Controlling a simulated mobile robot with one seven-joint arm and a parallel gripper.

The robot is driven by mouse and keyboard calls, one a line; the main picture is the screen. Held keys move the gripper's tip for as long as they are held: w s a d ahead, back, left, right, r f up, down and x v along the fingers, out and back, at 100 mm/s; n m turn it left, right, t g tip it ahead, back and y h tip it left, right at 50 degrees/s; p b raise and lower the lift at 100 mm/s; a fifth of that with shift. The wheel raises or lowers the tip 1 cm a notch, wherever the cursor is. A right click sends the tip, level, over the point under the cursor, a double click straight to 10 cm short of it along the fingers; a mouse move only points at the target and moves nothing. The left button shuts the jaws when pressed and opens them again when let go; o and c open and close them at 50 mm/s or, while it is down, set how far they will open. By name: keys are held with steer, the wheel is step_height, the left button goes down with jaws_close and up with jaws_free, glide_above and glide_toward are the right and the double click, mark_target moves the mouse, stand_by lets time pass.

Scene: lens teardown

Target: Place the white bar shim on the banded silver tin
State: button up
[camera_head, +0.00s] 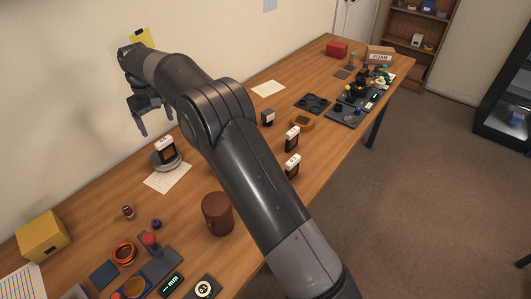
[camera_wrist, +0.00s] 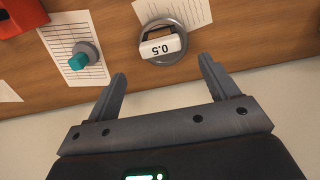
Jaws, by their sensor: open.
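A white bar shim (camera_head: 163,143), white on top with a dark frame below, stands upright on a round silver tin (camera_head: 155,163) on a paper sheet. In the wrist view the shim (camera_wrist: 160,47) reads 0.5, upside down, and sits within the outline of the round silver tin (camera_wrist: 183,62). I cannot make out a band on the tin. My gripper (camera_head: 155,118) is open and empty, above and behind the tin in the head view. In the wrist view its fingertips (camera_wrist: 162,68) are apart, with the shim beyond the gap between them and not touched.
Two similar white-topped pieces (camera_head: 292,138) (camera_head: 292,165) stand right of my arm. A brown cylinder (camera_head: 217,214) and a yellow box (camera_head: 43,236) are nearer. A teal-knobbed piece (camera_wrist: 80,59) is on paper at the wrist view's left. The wall is close behind.

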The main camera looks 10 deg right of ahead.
steer(key=s+d+r+m+t, duration=0.1)
steer(key=s+d+r, duration=0.3)
steer(key=d+r, duration=0.3)
steer(key=s+d+r+m+t, duration=0.15)
steer(key=s+d+r, duration=0.35)
steer(key=d, duration=0.5)
steer(key=s+d+r+m, duration=0.2)
steer(key=s+d+r, duration=0.2)
steer(key=d+r, duration=0.3)
steer(key=s+d+f+m+t, duration=0.1)
steer(key=s+d+f, duration=0.1)
steer(key=s+d, duration=0.3)
steer(key=s+d+f+m+t, duration=0.1)
steer(key=s+d, duration=0.4)
steer(key=s, duration=0.6)
steer(key=s+d+f+m+t, duration=0.1)
steer(key=s+d+f+m, duration=0.1)
steer(key=s+d+f, duration=0.2)
steer(key=s+d, duration=0.2)
steer(key=s, duration=0.2)
steer(key=shift+s+f, duration=0.4)
